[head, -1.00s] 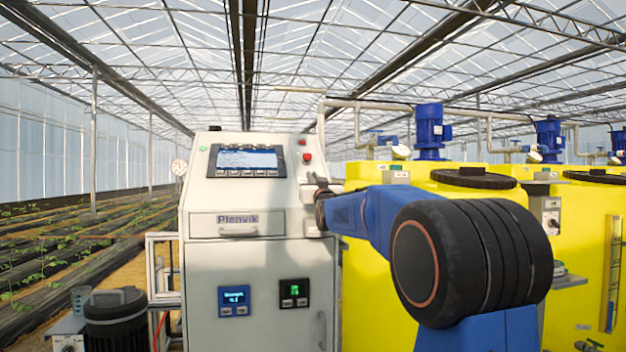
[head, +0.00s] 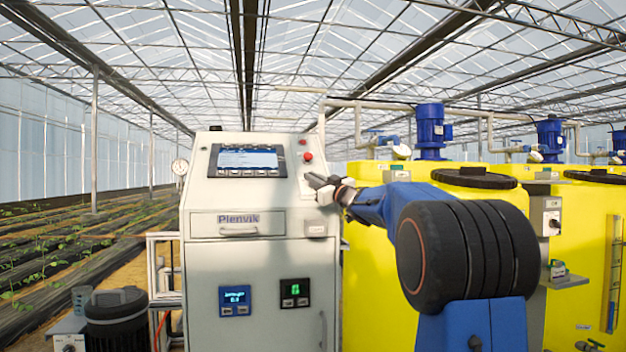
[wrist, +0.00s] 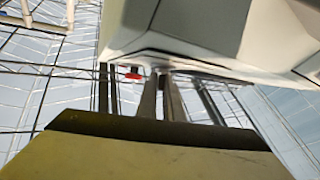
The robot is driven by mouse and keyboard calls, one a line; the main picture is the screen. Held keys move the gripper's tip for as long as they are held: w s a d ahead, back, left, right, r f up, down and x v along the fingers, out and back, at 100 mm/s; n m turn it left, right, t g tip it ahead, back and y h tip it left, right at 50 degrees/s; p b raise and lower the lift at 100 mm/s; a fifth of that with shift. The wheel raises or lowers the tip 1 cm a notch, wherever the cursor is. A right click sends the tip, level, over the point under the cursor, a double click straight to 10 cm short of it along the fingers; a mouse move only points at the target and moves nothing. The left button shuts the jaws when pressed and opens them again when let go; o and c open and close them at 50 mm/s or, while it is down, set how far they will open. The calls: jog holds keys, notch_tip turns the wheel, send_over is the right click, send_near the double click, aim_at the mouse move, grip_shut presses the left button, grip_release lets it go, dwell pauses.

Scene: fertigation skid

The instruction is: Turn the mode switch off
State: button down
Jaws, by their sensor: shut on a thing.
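The grey control cabinet (head: 260,262) stands in the middle of the head view, with a sloped panel at its top. My gripper (head: 312,180) reaches in from the right, its fingertips at the right part of that panel, below the red button (head: 308,157). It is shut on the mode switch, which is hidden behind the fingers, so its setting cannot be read. In the wrist view, the fingers (wrist: 163,98) meet the panel close to the red button (wrist: 133,75).
A lit screen (head: 247,159) sits left of my gripper. A drawer (head: 238,223) and two small displays are below. Yellow tanks (head: 375,290) with blue motors (head: 430,130) stand to the right. A dark motor (head: 115,315) is at the lower left.

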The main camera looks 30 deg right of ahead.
jog(key=shift+a+n+g+y, duration=0.1)
jog(key=shift+n+g+y, duration=0.7)
jog(key=shift+n+y, duration=0.6)
jog(key=shift+n+g+y, duration=0.8)
jog(key=shift+n+y, duration=0.6)
jog(key=shift+g, duration=0.3)
jog(key=c, duration=1.9)
grip_release()
jog(key=v, duration=1.7)
jog(key=shift+f, duration=0.25)
jog(key=shift+s, duration=0.1)
jog(key=shift+r, duration=0.1)
